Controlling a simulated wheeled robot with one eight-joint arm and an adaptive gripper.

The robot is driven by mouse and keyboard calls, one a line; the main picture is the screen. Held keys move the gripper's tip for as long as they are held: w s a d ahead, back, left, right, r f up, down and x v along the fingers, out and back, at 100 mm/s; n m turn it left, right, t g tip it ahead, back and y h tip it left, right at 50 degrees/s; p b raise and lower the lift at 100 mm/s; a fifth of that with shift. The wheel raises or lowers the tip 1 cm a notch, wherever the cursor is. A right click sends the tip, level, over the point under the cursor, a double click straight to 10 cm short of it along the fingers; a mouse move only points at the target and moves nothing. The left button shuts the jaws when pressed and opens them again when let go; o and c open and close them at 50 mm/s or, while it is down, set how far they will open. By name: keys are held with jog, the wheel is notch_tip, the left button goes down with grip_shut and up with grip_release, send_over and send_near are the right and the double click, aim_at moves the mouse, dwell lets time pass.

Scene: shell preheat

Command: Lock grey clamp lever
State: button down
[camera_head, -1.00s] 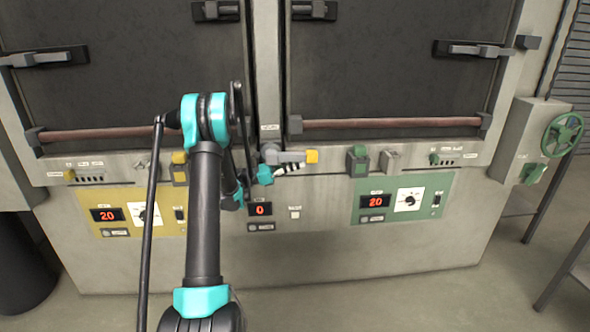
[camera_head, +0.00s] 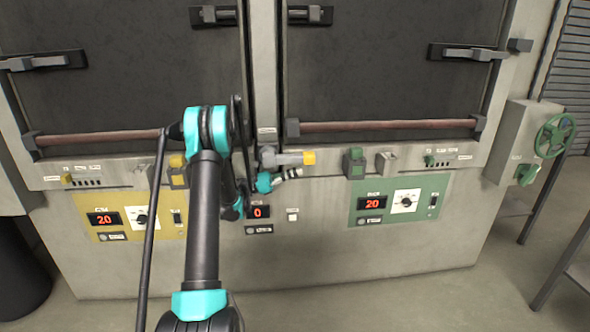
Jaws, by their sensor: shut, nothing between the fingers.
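A grey lever with a yellow tip (camera_head: 290,158) sits on the strip between the two dark doors, at the middle of the picture. It lies about level, with its tip pointing right. I take it to be the clamp lever, though grey latches also show on the doors. My gripper (camera_head: 296,173) is shut and empty, just below the lever's bar. It is small and partly hidden by my own wrist, and I cannot tell whether it touches the lever.
A yellow panel (camera_head: 104,237) is on the left and a green panel (camera_head: 372,215) on the right, both with red displays. Reddish bars (camera_head: 375,125) cross the doors' lower edges. A green handwheel (camera_head: 553,139) is at the far right. Open floor lies in front of the cabinet.

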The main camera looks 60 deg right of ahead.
jog(key=f+v, duration=0.1)
jog(key=v, duration=0.9)
jog(key=shift+w, duration=0.1)
dwell(0.3)
